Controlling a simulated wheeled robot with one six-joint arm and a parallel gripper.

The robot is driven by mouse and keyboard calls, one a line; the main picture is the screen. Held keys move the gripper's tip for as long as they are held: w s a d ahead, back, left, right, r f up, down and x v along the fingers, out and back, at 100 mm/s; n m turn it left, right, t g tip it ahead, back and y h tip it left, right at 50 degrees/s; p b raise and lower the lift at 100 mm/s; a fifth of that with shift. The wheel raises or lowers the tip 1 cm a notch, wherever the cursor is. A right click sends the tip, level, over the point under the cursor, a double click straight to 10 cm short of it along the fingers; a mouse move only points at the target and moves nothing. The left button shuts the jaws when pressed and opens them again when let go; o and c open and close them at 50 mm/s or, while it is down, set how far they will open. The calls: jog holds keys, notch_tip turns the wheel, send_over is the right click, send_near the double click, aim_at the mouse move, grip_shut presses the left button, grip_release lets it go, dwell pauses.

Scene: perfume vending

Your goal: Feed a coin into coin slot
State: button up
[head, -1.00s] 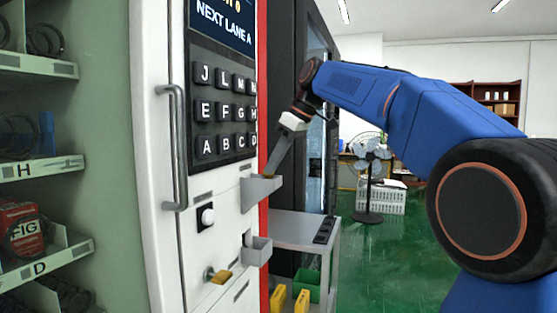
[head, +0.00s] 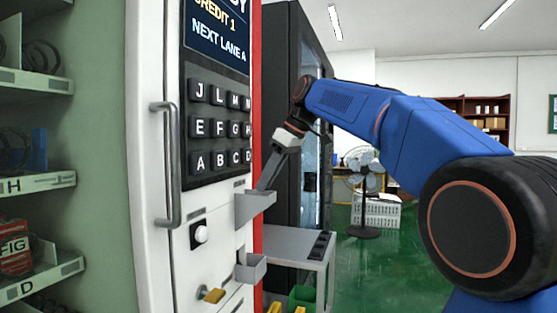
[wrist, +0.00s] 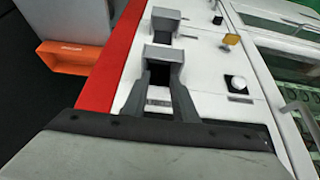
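The white vending machine front (head: 215,210) has two grey open-topped cups. The upper cup (head: 252,209) sits just below the keypad and also shows in the wrist view (wrist: 163,54); which fitting is the coin slot is not labelled legibly. My gripper (head: 265,186) points down with its tips at the mouth of the upper cup; contact cannot be told. In the wrist view my gripper (wrist: 158,85) has its two dark fingers apart, with a dark gap and a pale label between them. No coin is visible.
The keypad (head: 217,130) is above the cup, with a door handle (head: 170,165) to its left. A white button (head: 199,234), a yellow knob (head: 211,295) and the lower cup (head: 251,268) are below. A grey cart (head: 285,244) stands right.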

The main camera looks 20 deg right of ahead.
jog(key=v, duration=1.6)
jog(key=shift+s+d+r, duration=0.15)
jog(key=shift+r, duration=0.15)
